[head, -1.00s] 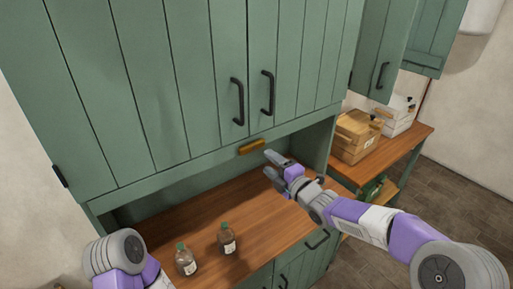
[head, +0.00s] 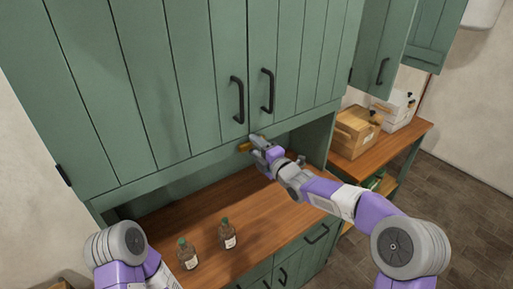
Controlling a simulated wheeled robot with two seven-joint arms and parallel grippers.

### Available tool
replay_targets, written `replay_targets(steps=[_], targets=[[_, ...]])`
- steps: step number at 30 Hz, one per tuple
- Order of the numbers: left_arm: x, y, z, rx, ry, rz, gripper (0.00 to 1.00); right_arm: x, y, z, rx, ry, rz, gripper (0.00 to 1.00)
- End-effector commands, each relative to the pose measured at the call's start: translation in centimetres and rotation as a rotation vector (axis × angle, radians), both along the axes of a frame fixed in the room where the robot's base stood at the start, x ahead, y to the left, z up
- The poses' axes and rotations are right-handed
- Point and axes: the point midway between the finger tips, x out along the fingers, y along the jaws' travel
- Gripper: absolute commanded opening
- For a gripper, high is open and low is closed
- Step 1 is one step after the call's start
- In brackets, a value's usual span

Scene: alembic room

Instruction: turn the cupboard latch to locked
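The cupboard latch is a small yellow-brown bar (head: 244,147) on the rail below the two green cupboard doors (head: 190,70). It lies roughly level, and its right part is hidden behind my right gripper. My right gripper (head: 257,146) is at the latch's right end, with its fingers pointing left toward the rail. The fingers overlap the latch in this view, and I cannot tell whether they touch or grip it. Of my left arm only a link shows at the lower left; its gripper is out of view.
Two black door handles (head: 238,100) (head: 267,91) stand just above the latch. A wooden box (head: 355,131) and a white box (head: 394,109) are on the right-hand table.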

Motion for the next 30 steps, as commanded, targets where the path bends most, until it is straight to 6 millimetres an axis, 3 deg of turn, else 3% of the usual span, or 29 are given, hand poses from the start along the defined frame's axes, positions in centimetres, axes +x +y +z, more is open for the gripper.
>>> replay_targets(steps=[1, 9, 20, 30], targets=[[0.0, 0.0, 0.0, 0.0, 0.0, 0.0, 0.0, 0.0, 0.0, 0.0, 0.0, 0.0, 0.0, 0.42], [0.0, 0.0, 0.0, 0.0, 0.0, 0.0, 0.0, 0.0, 0.0, 0.0, 0.0, 0.0, 0.0, 0.0], [0.0, 0.0, -0.5, 0.0, 0.0, 0.0, 0.0, 0.0, -0.1, -0.1, 0.048, 0.035, -0.001, 0.0], [0.0, 0.0, -1.9, 0.0, 0.0, 0.0, 0.0, 0.0, 0.0, -0.2, 0.25, 0.18, 0.0, 0.0]])
